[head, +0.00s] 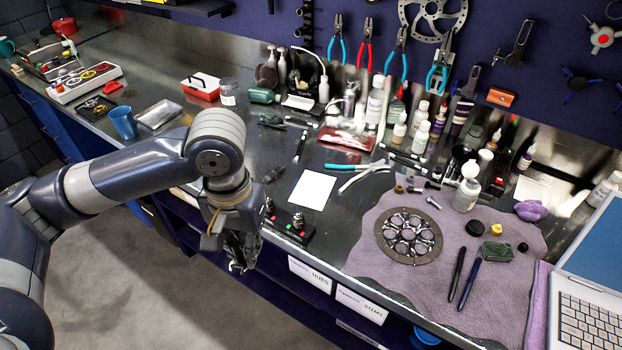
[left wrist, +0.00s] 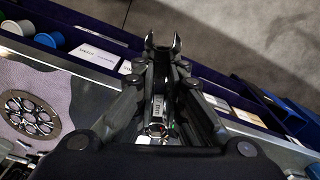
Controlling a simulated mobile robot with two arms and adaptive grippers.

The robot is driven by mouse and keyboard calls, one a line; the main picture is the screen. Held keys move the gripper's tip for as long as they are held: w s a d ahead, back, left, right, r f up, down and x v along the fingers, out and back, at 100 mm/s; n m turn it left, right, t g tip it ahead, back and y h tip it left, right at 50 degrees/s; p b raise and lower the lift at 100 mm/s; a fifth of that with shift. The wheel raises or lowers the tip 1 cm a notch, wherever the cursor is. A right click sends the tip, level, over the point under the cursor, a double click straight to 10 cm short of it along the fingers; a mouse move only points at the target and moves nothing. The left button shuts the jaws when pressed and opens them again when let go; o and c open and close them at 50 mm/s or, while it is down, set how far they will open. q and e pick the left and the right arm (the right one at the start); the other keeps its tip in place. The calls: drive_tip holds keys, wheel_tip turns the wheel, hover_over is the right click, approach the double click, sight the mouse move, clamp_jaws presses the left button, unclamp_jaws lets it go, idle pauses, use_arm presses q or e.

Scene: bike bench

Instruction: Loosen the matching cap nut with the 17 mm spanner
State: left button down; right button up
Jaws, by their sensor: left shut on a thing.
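My left gripper (head: 243,252) hangs over the bench's front edge, just left of a low black block (head: 288,228). Two shiny nut-like pieces stand on the block, a left one (head: 269,207) and a right one (head: 298,220); their sizes cannot be read. In the left wrist view the gripper (left wrist: 172,95) is shut on a metal spanner (left wrist: 158,106). The spanner's open forked end points away from the wrist, and its ring end lies nearer the wrist. Its shaft marking is too small to read surely. My right gripper is out of view.
A white sheet (head: 312,190) lies behind the block. A purple mat (head: 375,240) with a brake disc (head: 409,236) and pens lies to the right, beside a laptop (head: 590,270). Open floor lies in front of the bench.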

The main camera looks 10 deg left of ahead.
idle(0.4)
use_arm(q)
drive_tip(key=shift+w+d+r+p, duration=0.1)
drive_tip(key=shift+w+r+p, duration=0.15)
drive_tip(key=shift+p, duration=0.2)
drive_tip(key=w+d+m+p, duration=0.3)
drive_tip(key=w+m+p, duration=0.4)
drive_tip(key=p, duration=0.6)
drive_tip(key=shift+n, duration=0.7)
drive_tip(key=f+b, duration=0.2)
drive_tip(key=b, duration=0.1)
drive_tip(key=f+b, duration=0.2)
drive_tip(key=b, duration=0.2)
drive_tip(key=f+b, duration=0.3)
drive_tip(key=b, duration=0.1)
drive_tip(key=shift+w+a+f, duration=0.1)
drive_tip(key=shift+w+a, duration=0.05)
drive_tip(key=shift+w, duration=0.25)
drive_tip(key=shift+f+p, duration=0.1)
drive_tip(key=shift+p, duration=0.55)
idle(0.5)
drive_tip(key=shift+s+d+n+p, duration=0.35)
drive_tip(key=shift+n+p, duration=0.55)
drive_tip(key=shift+p, duration=0.85)
idle(0.8)
